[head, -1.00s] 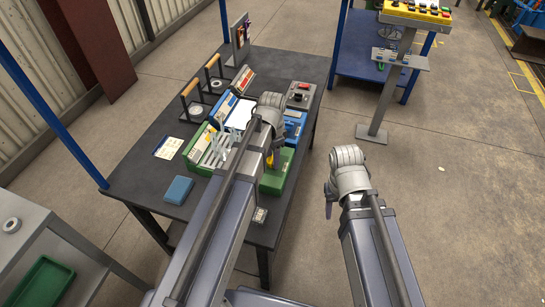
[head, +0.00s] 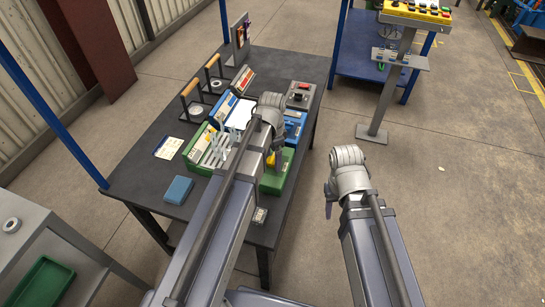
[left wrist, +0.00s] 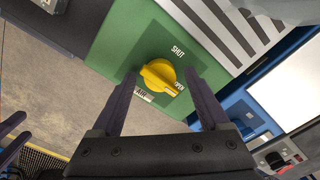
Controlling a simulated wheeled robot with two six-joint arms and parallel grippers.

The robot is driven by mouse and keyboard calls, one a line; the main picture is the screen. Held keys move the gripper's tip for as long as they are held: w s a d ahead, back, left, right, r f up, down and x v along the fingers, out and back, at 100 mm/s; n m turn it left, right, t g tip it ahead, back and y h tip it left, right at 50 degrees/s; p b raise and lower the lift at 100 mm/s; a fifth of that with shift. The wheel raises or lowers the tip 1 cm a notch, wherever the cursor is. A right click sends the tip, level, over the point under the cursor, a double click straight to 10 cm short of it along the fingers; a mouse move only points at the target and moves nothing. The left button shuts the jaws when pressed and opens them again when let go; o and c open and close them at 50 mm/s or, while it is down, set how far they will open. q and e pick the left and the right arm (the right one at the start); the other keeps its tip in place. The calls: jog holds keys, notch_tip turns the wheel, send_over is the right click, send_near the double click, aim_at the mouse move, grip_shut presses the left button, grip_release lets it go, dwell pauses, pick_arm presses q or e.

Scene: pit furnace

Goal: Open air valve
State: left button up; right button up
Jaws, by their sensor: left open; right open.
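The air valve is a yellow knob (left wrist: 158,75) on a green panel (left wrist: 120,40), with the words SHUT and OPEN printed beside it. The knob's pale-edged ridge points toward OPEN. My left gripper (left wrist: 161,74) is open, with one finger on each side of the knob; I cannot tell whether they touch it. In the head view the knob (head: 270,160) shows small beside my left wrist on the green unit (head: 277,180), and the left fingers are mostly hidden. My right gripper (head: 328,198) is open and empty, over the floor right of the table.
The dark table (head: 150,195) holds a blue block (head: 178,189), a grey box with a red control (head: 300,95) and wooden-handled stands (head: 215,75). A yellow control pedestal (head: 415,12) stands at the back right.

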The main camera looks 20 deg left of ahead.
aim_at(273, 158)
pick_arm(q)
jog(key=shift+r, duration=0.1)
notch_tip(273, 158, up, 8)
jog(key=p, duration=0.8)
jog(key=shift+f, duration=0.2)
jog(key=s+d+r+n+y+p, duration=0.1)
jog(key=s+d+n, duration=0.4)
jog(key=s+d, duration=0.6)
jog(key=s, duration=0.3)
jog(key=shift+s+r+n, duration=0.15)
jog(key=shift+r+n, duration=0.25)
